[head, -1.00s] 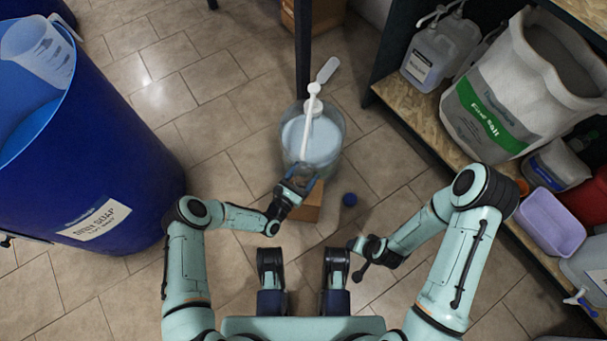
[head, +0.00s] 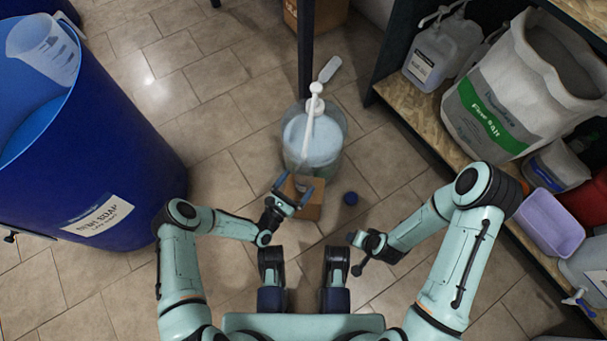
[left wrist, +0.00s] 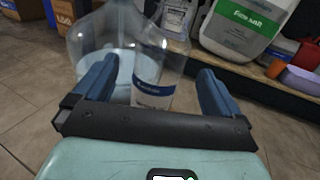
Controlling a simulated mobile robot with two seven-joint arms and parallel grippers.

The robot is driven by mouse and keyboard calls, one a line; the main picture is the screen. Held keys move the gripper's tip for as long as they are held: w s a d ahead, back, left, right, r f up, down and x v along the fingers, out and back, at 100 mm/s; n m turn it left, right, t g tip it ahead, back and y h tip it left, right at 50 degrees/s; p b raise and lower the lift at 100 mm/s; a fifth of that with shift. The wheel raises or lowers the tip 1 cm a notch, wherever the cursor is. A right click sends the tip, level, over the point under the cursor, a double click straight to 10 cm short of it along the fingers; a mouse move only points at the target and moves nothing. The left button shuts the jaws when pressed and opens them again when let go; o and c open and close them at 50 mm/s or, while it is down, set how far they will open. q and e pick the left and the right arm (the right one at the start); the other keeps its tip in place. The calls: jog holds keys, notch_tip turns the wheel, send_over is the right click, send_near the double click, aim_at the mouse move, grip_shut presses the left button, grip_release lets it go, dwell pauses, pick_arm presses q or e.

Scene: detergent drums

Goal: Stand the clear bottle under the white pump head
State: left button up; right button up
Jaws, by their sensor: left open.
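The clear bottle is hard to make out; a faint see-through shape (head: 304,182) shows at the box top, near the spout's end. My left gripper (head: 294,192) is open beside it, on the near left side. In the left wrist view its fingers (left wrist: 150,92) are spread, with a clear labelled vessel (left wrist: 153,80) beyond them. My right gripper (head: 356,256) hangs lower right, away from the box; its jaws are unclear.
A blue cap-like thing (head: 350,198) lies on the floor right of the box. A large blue drum (head: 100,170) stands at left. A shelf (head: 410,110) with jugs, a salt sack (head: 520,95) and a lilac tub (head: 551,222) is at right. A dark post rises behind the pump.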

pick_arm(q)
jog(key=s+a+m+g+y, duration=0.4)
jog(key=s+a+m+g, duration=0.2)
jog(key=s+m, duration=0.3)
jog(key=s+a+m+g+y, duration=0.4)
jog(key=s+a+m+g, duration=0.2)
jog(key=m, duration=0.9)
jog(key=s+a, duration=0.2)
jog(key=s, duration=0.1)
jog(key=shift+s+a+f+p, duration=0.25)
jog(key=shift+a+p, duration=0.05)
jog(key=shift+a, duration=0.1)
